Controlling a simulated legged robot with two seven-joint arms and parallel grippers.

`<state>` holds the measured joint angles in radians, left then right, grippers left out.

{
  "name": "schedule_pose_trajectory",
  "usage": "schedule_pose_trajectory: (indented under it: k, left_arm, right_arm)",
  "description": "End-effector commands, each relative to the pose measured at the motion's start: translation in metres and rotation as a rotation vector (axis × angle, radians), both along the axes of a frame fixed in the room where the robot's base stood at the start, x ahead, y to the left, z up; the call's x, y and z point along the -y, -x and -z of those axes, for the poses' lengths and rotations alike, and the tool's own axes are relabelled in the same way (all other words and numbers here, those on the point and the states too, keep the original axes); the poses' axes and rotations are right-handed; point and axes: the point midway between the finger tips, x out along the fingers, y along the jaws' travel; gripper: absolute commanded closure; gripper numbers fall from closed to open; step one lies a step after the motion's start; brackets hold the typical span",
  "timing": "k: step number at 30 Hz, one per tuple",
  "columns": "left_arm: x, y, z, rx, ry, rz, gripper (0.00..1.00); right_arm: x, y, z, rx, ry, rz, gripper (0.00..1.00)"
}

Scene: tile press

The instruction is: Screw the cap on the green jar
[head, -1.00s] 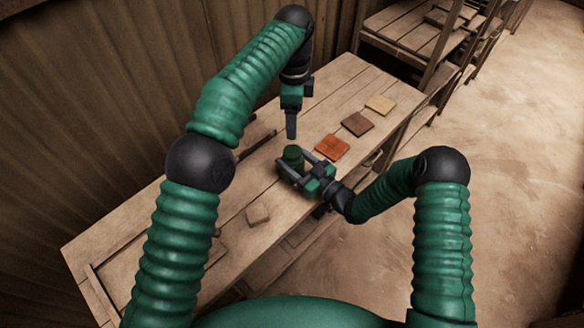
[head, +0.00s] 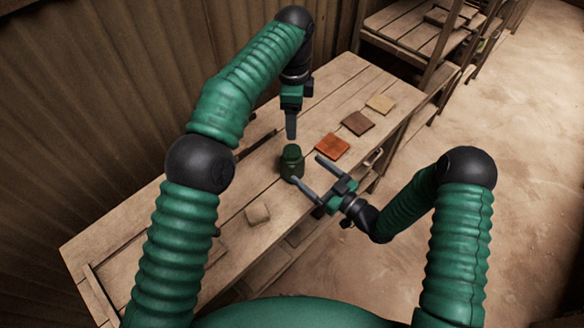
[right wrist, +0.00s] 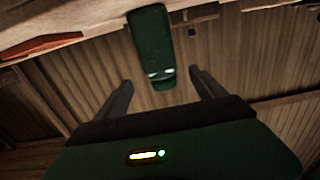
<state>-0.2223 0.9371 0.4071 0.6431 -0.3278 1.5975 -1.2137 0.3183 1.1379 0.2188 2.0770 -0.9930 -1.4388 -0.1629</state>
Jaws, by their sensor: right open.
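The dark green jar (head: 291,168) stands upright on the wooden table; it also shows in the right wrist view (right wrist: 151,45), where the picture looks upside down. A rounded dark green top shows on it, but I cannot tell whether this is a separate cap. My right gripper (head: 306,169) is open and empty, its fingers pointing at the jar from the lower right, apart from it. The right wrist view shows both fingers (right wrist: 160,82) spread. My left gripper (head: 291,137) points down just behind and above the jar; its fingers overlap, hiding their gap.
On the table (head: 120,240) lie an orange-red tile (head: 332,147), a brown tile (head: 358,124), a yellowish tile (head: 381,104) and a pale block (head: 257,213). A dark bar lies left of the jar. Wooden shelves (head: 410,35) stand at the back right; open floor is at right.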

Motion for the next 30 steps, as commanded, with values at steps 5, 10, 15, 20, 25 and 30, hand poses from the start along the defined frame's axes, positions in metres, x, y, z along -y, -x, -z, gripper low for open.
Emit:
schedule_pose_trajectory:
  k: [5, 10, 15, 20, 25, 30]
  left_arm:
    - [0.0, 0.0, 0.006, 0.0, 0.0, 0.0, 0.3]
    - [0.0, 0.0, 0.009, 0.0, 0.0, 0.0, 0.3]
    - [0.0, 0.0, 0.009, 0.0, 0.0, 0.0, 0.3]
    - [-0.001, 0.0, 0.009, 0.0, 0.001, 0.0, 0.3]
    - [0.0, 0.0, 0.009, 0.0, 0.0, 0.0, 0.3]
    - [-0.001, 0.0, 0.009, 0.001, -0.001, -0.004, 0.3]
  right_arm:
    - [0.033, 0.031, 0.002, -0.003, 0.0, 0.003, 0.2]
    - [0.055, 0.054, 0.002, -0.002, -0.001, 0.002, 0.2]
    - [0.064, 0.064, 0.001, -0.001, -0.002, 0.0, 0.2]
    - [0.065, 0.065, 0.001, -0.001, -0.002, -0.001, 0.2]
    - [0.065, 0.065, 0.001, -0.001, -0.001, -0.001, 0.2]
    - [0.065, 0.064, 0.001, -0.004, 0.007, 0.0, 0.2]
